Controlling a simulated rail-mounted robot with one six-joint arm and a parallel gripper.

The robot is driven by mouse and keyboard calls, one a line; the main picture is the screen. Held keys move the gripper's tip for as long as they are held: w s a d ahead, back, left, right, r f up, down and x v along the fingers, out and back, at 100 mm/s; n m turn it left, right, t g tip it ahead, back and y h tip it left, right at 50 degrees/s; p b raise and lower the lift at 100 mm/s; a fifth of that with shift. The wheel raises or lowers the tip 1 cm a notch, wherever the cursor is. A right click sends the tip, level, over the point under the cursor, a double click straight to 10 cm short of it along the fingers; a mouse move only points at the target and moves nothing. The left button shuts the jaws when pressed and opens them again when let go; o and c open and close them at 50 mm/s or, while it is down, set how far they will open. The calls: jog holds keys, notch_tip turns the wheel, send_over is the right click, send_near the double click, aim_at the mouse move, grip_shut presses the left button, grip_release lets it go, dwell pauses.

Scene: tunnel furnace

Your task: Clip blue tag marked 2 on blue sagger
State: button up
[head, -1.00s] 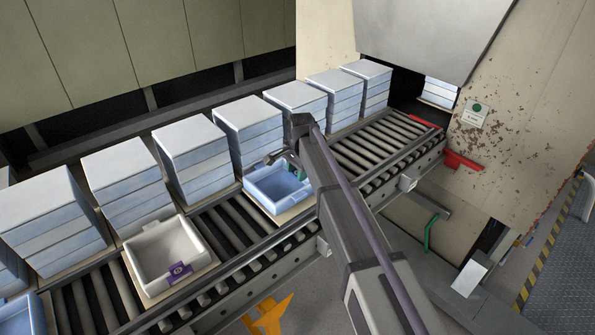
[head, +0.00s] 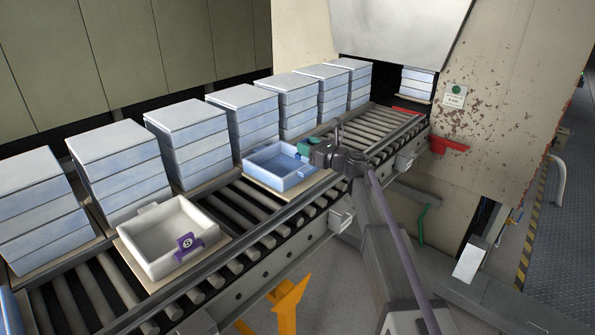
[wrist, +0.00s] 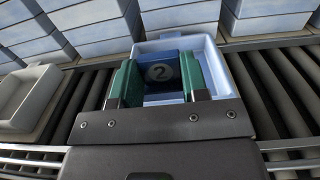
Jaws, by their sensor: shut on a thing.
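The blue sagger (head: 262,170) is an open, light blue tray on a board on the roller conveyor, near the middle of the head view. In the wrist view the sagger (wrist: 226,72) lies right ahead of my gripper (wrist: 160,82). In the head view my gripper (head: 305,151) is at the sagger's right end, and the tag is hard to make out there.
A white sagger (head: 140,240) with a purple tag (head: 188,246) on its near wall sits further left on the conveyor (head: 240,205). Stacked blue saggers (head: 185,140) stand in a row behind. The furnace opening and a red bracket (head: 450,145) are at the right.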

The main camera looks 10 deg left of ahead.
jog(key=shift+w+d+f+b, duration=0.15)
jog(key=shift+f+b, duration=0.55)
jog(key=shift+f, duration=0.05)
jog(key=shift+w+d+f+b, duration=0.1)
jog(key=shift+f+b, duration=0.55)
jog(key=shift+f, duration=0.05)
jog(key=shift+s, duration=0.1)
jog(key=shift+f+b, duration=1)
jog(key=shift+f, duration=0.05)
jog(key=shift+f+b, duration=1)
jog(key=shift+b, duration=0.05)
jog(key=o, duration=1.1)
jog(key=shift+c, duration=0.2)
jog(key=shift+d, duration=0.15)
